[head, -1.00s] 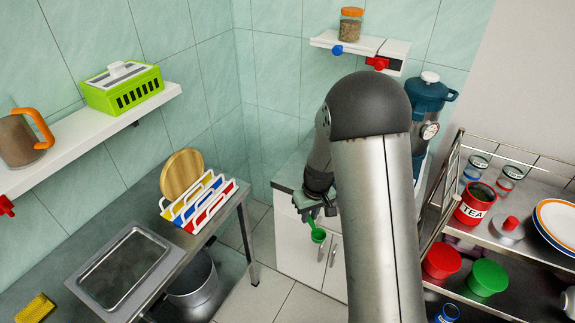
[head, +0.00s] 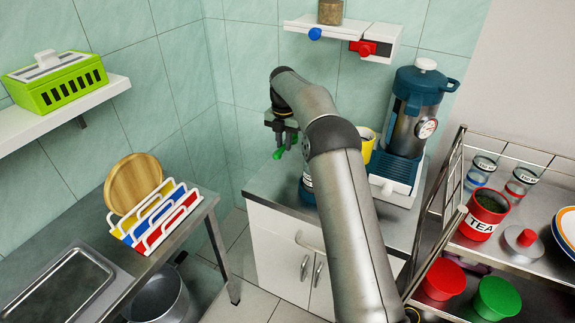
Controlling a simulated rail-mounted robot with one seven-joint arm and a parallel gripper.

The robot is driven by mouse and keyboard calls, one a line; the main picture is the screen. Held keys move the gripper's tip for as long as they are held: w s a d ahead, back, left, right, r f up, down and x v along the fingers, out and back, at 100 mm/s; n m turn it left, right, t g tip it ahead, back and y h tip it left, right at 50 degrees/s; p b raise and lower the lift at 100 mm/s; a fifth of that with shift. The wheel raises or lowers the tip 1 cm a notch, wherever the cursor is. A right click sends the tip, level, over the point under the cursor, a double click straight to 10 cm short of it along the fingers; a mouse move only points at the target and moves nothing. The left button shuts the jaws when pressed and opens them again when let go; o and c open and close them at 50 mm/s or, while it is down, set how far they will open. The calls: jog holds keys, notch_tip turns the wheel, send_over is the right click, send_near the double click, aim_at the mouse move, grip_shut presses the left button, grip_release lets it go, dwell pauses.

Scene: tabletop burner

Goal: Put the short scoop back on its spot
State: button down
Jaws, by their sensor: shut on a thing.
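A green scoop (head: 279,153) hangs from my gripper (head: 283,136), which is shut on it. I take it to be the short scoop; only a small part of it shows, and its length is hard to judge. My gripper is in the head view, above the back left part of the cabinet top (head: 268,186), with the tiled wall behind. No marked spot for the scoop can be made out.
A blue press machine (head: 415,110) and a yellow cup (head: 366,146) stand right of my arm. A wall shelf (head: 340,33) with blue and red knobs is above. A rack (head: 155,215) stands left; a tea tin (head: 484,215) is on the right cart.

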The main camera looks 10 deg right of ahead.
notch_tip(320, 180, down, 8)
jog(key=shift+s+p, duration=0.1)
jog(key=shift+p, duration=0.25)
jog(key=shift+f, duration=0.1)
jog(key=c, duration=1.3)
grip_release()
